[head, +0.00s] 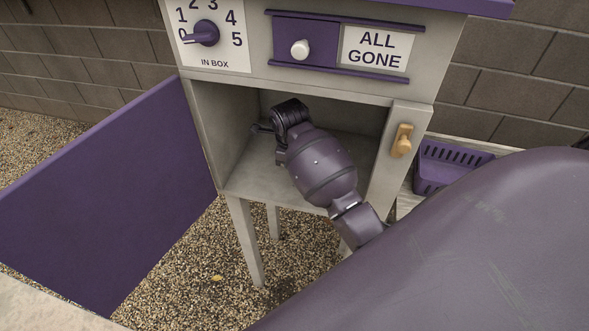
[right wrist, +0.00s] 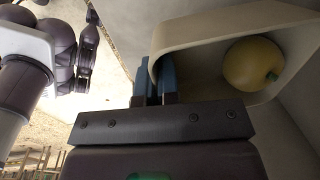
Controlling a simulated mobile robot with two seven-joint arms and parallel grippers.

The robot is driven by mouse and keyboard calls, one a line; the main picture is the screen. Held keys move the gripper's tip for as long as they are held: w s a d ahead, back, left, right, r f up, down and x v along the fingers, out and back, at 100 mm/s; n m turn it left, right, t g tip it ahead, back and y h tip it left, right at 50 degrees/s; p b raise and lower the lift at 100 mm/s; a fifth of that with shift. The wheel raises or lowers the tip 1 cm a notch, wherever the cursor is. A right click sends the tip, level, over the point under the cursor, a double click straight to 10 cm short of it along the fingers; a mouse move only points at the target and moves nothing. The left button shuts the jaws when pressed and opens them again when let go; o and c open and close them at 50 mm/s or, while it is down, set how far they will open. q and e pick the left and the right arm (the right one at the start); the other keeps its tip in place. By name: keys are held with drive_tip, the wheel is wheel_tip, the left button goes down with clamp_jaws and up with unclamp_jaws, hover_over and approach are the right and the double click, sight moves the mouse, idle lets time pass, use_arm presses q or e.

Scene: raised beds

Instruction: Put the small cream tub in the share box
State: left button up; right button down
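The small cream tub (right wrist: 205,43) fills the upper right of the right wrist view, with a round yellow fruit (right wrist: 253,64) inside. My right gripper (right wrist: 154,82) is shut on the tub's near wall, one blue finger on each side. In the head view my arm reaches from the lower right into the open compartment of the grey share box (head: 248,186). The left gripper cannot be made out; purple arm parts of mine show at the left of the right wrist view.
The box's purple door (head: 110,195) hangs open to the left. A dial (head: 203,33), a white-knobbed purple slider (head: 306,42) and an "ALL GONE" sign (head: 377,48) are above the opening. An orange latch (head: 402,141) is on the right post, a purple basket (head: 446,168) beyond it.

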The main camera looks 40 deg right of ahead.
sight(292, 186)
drive_tip(key=shift+f, duration=3.5)
drive_tip(key=shift+f, duration=0.15)
drive_tip(key=c, duration=1.4)
unclamp_jaws()
drive_tip(key=shift+o, duration=0.2)
wheel_tip(292, 186, up, 12)
drive_tip(key=a, duration=0.1)
drive_tip(key=shift+s, duration=0.45)
